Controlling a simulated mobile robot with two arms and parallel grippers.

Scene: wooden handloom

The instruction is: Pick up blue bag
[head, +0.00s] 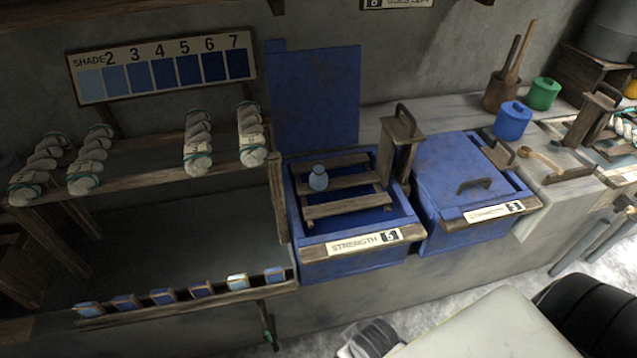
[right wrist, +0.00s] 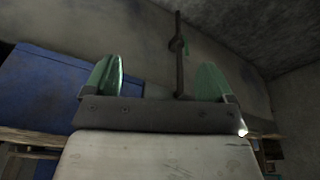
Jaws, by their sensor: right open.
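A small pale-blue pouch-like thing (head: 318,178), which looks like the blue bag, stands on the wooden slats (head: 345,207) across the open blue vat marked STRENGTH 6 (head: 350,265). Nothing touches it from above. My right gripper (right wrist: 158,80) shows in the right wrist view with its two green fingers wide apart and nothing between them. The bag does not show in that view.
The vat's raised lid (head: 316,95) stands behind it, and a wooden post with a handle (head: 402,140) rises at its right. A closed blue vat (head: 460,180) stands further right. A shelf (head: 140,165) with yarn skeins is at the left.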

